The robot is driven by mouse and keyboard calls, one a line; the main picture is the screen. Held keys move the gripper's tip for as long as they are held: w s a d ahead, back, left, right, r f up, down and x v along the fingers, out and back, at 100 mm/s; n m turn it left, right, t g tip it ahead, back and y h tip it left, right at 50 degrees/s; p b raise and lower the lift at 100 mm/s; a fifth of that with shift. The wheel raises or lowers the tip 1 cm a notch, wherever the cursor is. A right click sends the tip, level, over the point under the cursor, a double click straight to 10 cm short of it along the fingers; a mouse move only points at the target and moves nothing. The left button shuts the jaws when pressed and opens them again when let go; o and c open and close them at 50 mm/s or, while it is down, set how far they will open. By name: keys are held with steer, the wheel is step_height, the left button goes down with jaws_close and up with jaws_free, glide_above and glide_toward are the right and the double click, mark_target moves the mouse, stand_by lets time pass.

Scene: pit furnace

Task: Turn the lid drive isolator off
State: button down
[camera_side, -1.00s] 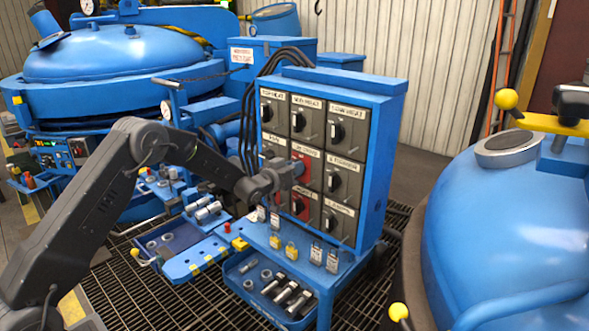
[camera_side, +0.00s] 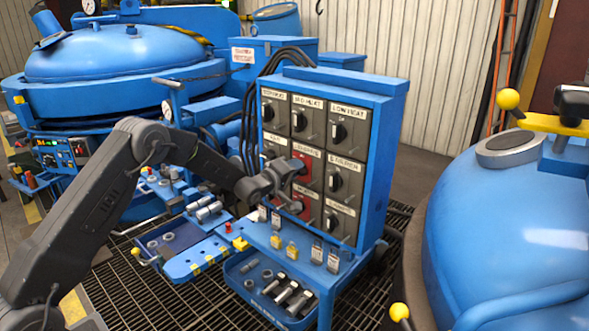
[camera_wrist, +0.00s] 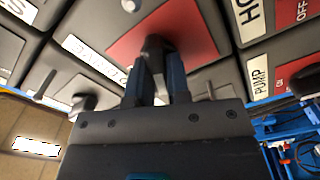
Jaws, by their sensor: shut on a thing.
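The isolator panel (camera_side: 382,140) is a blue cabinet with rows of grey switch plates, each with a black rotary knob. My gripper (camera_side: 300,172) is at the middle column of the panel, in front of a red-backed switch. In the wrist view my gripper (camera_wrist: 162,75) is shut on a dark rotary knob (camera_wrist: 156,45), one finger on each side. The knob sits on a red plate (camera_wrist: 190,28). The label beside that plate (camera_wrist: 88,60) is partly hidden by the fingers, and I cannot read it whole. The knob's exact pointing is hidden.
Below the switches is a blue shelf (camera_side: 338,276) with several padlocks and tags. A tray of tools (camera_side: 253,296) lies under it. A blue round vessel (camera_side: 520,230) stands at the right. Neighbouring knobs (camera_wrist: 84,101) sit close around my fingers.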

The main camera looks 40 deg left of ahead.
steer(key=n, duration=0.4)
steer(key=shift+f+n, duration=0.1)
steer(key=shift+n, duration=0.3)
stand_by(0.4)
steer(key=c, duration=1.1)
jaws_free()
steer(key=shift+s, duration=0.1)
steer(key=s, duration=1.3)
steer(key=shift+s, duration=0.35)
